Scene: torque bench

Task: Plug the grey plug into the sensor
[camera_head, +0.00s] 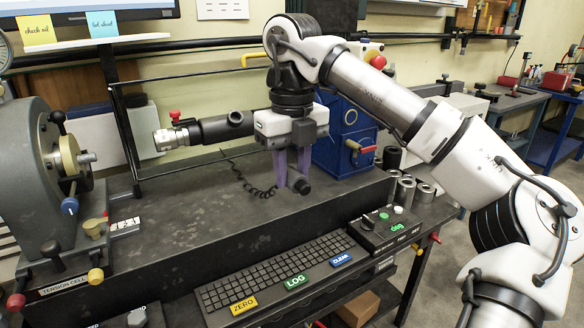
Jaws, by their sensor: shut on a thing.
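My gripper (293,172) points down over the bench, right of the picture's centre-left. Its purple fingers are shut on a small dark grey piece, which looks like the grey plug (301,187). A black coiled cable (256,190) runs left from near the plug. A black tube with a steel end and a red knob, perhaps the sensor (212,129), lies level to the left of my gripper's body. A dark round opening shows on its top. My gripper hides its right end. The plug appears lower than the tube and apart from it.
A grey tension machine (40,150) with knobs stands at the left. A keyboard (270,272) and a control box (388,229) lie along the front. A blue box (345,140) stands behind my gripper, with steel cylinders (405,190) at the right. The bench top left of the gripper is mostly clear.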

